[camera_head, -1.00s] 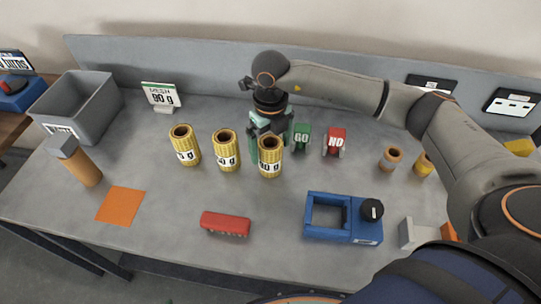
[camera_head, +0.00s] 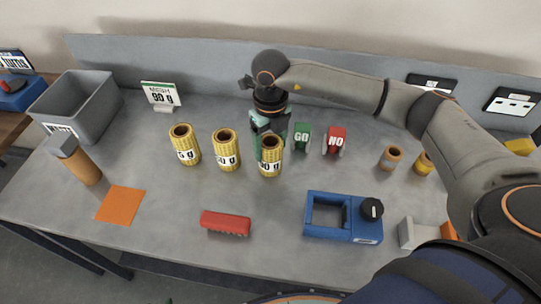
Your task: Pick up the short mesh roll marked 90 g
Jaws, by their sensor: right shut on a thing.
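Three short yellow mesh rolls stand upright in a row on the grey table. The right one (camera_head: 270,157) carries a label that looks like 90 g, its first digit not quite clear. The middle roll (camera_head: 227,151) and the left roll (camera_head: 185,145) have labels partly turned away. My right gripper (camera_head: 264,140) comes down from behind the right roll and is shut on it. The roll hides most of the fingers. The roll appears still upright at table level. My left gripper is not in view.
A "MESH 90 g" sign (camera_head: 160,94) stands at the back, beside a grey bin (camera_head: 78,108). Green GO (camera_head: 302,137) and red NO (camera_head: 334,140) pieces stand right of the gripper. A blue frame device (camera_head: 343,218) and red block (camera_head: 226,223) lie in front.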

